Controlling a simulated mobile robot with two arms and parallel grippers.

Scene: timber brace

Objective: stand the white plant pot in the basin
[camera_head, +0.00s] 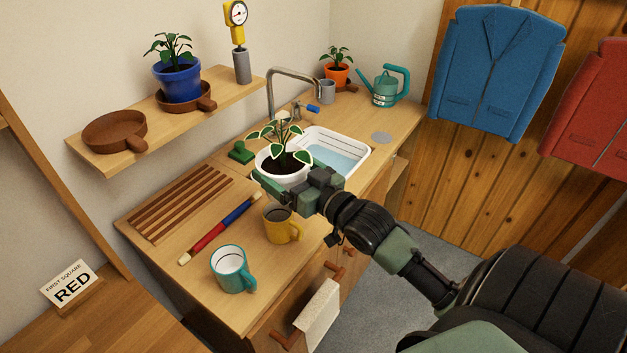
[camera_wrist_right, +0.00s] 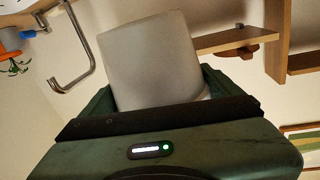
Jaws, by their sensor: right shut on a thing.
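The white plant pot (camera_head: 281,176), with dark soil and a green leafy plant, is upright in my right gripper (camera_head: 281,189) in the head view. In the right wrist view the pot (camera_wrist_right: 150,62) fills the space between the fingers of my right gripper (camera_wrist_right: 155,95). The pot appears at the near left side of the basin (camera_head: 352,148), a white-rimmed sink with pale blue water. Whether the pot touches the counter is hidden by the gripper. The pot covers part of the basin's near left corner. My left gripper is not in view.
The tap (camera_head: 270,95) arches behind the basin. A green brush-like thing (camera_head: 241,152) lies left of the pot. A yellow mug (camera_head: 281,226), a teal mug (camera_head: 231,270) and a red-and-blue rod (camera_head: 220,229) are on the near counter. A green watering can (camera_head: 384,88) stands beyond the basin.

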